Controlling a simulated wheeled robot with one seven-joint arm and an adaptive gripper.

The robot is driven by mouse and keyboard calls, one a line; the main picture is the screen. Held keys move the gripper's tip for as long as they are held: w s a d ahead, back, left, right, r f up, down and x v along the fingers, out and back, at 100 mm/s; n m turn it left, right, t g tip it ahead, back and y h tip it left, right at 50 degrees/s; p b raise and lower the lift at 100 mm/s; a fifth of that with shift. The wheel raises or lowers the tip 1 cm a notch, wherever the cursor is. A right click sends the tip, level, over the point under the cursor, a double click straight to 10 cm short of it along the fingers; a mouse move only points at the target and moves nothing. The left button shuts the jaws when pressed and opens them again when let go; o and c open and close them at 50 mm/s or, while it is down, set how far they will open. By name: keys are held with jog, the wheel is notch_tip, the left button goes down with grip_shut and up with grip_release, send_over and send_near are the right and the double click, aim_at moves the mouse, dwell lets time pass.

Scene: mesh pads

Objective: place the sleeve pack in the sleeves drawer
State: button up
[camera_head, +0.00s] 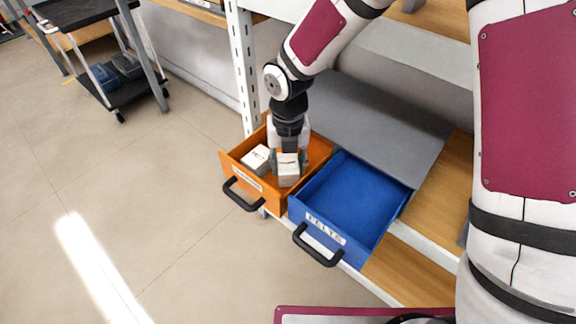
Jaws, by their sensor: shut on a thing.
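My gripper (289,160) reaches down into the open orange drawer (315,153) and is shut on a white box-shaped pack (289,172), probably the sleeve pack. The pack is inside the drawer's outline, at its right part. I cannot tell whether it touches the drawer floor. Another white pack (256,159) lies in the same drawer, to the left of the held one. The orange drawer has a black handle and a white label on its front, too small to read. The far inside of the drawer is partly hidden by my gripper.
An open, empty blue drawer (352,197) labelled "FELTS" stands just right of the orange one. A white shelf post (243,70) rises behind the orange drawer. A black cart (130,90) stands far left. The floor at left is clear.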

aim_at(288, 163)
jog(key=shift+f, duration=0.1)
jog(key=o, duration=1.2)
notch_tip(288, 163, up, 12)
jog(key=p, duration=0.5)
jog(key=shift+r+p, duration=0.2)
jog(key=shift+p, duration=0.1)
